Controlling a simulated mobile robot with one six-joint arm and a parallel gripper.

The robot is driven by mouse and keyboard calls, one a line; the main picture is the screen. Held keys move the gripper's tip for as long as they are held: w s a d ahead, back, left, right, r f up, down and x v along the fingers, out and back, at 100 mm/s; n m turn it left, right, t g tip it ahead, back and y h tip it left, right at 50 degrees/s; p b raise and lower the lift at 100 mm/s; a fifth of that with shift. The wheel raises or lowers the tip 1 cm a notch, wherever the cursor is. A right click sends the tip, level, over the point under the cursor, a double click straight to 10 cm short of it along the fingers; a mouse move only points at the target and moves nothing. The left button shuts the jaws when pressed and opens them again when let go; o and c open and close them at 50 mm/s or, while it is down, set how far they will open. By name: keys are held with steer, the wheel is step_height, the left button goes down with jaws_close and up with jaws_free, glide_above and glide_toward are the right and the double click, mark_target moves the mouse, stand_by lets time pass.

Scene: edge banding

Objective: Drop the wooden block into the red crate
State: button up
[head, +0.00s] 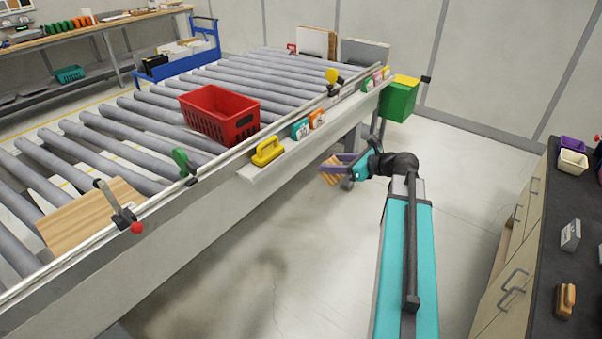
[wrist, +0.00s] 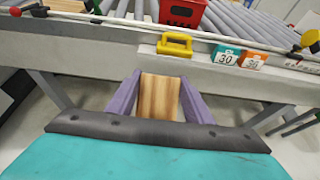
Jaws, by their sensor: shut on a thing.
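The wooden block (wrist: 160,96) is held between the two purple fingers of my gripper (wrist: 160,92) in the wrist view. In the head view the block (head: 329,172) shows at the end of my gripper (head: 335,165), in front of the conveyor's side and below its ledge. The red crate (head: 220,117) stands on the rollers, beyond the rail, to the upper left of my gripper. In the wrist view the crate (wrist: 181,12) is partly cut off at the top edge. I cannot see clearly into the crate in either view.
A green clamp (head: 183,163) and a yellow-knobbed clamp (head: 332,78) rise at the rail. A wooden board (head: 90,215) lies on the rollers at left. Open floor lies below.

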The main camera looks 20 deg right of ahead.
steer(key=s+d+r+m+t+h+p, duration=0.1)
steer(key=s+d+r+m+h+p, duration=0.2)
steer(key=d, duration=1)
steer(key=s+d+r+m+t+h+p, duration=0.1)
steer(key=s+d+r+m+h, duration=0.2)
steer(key=d, duration=0.9)
steer(key=s+d+r+m+h+p, duration=0.1)
steer(key=s+d+r, duration=0.1)
steer(key=s+d, duration=0.5)
steer(key=s+d+r+m+h+p, duration=0.1)
steer(key=s+d+r+h, duration=0.1)
steer(key=s+d, duration=0.5)
steer(key=d+r, duration=0.1)
steer(key=d, duration=0.4)
steer(key=shift+s+p, duration=0.3)
steer(key=shift+s, duration=0.05)
steer(key=shift+s+d, duration=0.1)
steer(key=shift+d, duration=0.05)
